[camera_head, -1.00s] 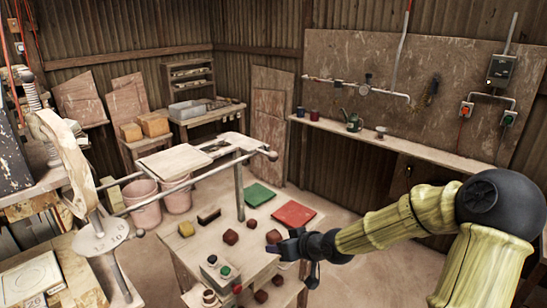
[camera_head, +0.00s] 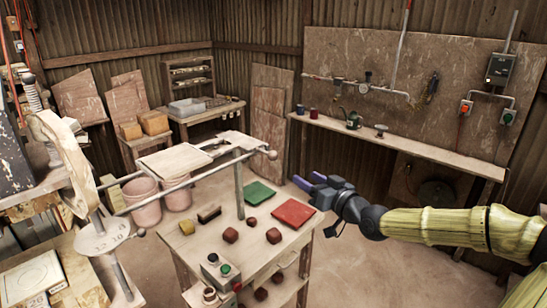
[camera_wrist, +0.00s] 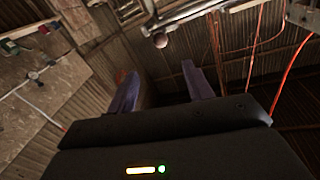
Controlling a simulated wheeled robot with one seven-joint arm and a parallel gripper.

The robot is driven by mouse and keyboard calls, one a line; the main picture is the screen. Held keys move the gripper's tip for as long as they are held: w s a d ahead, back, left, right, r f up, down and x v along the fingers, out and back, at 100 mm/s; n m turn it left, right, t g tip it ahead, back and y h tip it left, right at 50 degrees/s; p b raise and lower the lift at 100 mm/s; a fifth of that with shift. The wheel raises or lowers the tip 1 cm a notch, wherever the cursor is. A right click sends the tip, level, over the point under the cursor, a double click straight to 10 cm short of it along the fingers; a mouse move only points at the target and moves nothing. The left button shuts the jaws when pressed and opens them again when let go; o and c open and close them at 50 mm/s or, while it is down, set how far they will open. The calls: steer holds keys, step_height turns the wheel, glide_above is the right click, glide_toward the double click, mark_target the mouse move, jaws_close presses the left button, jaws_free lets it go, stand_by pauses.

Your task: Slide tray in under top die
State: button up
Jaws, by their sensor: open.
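A pale flat tray (camera_head: 172,163) lies on two long rails that end in ball knobs, right of the screw press (camera_head: 70,160). I cannot clearly make out the top die. My gripper (camera_head: 309,180) is open and empty, out to the right of the tray and past the red mat, with purple fingers pointing left. In the wrist view the two fingers (camera_wrist: 159,70) stand apart with nothing between them. A ball knob (camera_wrist: 160,40) on a rail end shows beyond them.
Below the rails a table (camera_head: 195,245) holds a red mat (camera_head: 293,213), a green mat (camera_head: 258,194), small dark red blocks, a brush and a button box (camera_head: 219,268). A post (camera_head: 239,190) rises from it. A wall shelf (camera_head: 400,143) runs behind my arm.

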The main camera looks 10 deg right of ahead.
mark_target(276, 158)
steer(key=p+x, duration=0.4)
steer(key=x, duration=1.2)
steer(key=shift+w+a+f+p, duration=0.1)
steer(key=shift+w+a+p, duration=0.05)
steer(key=shift+w+p, duration=0.25)
steer(key=shift+s, duration=0.1)
jaws_close()
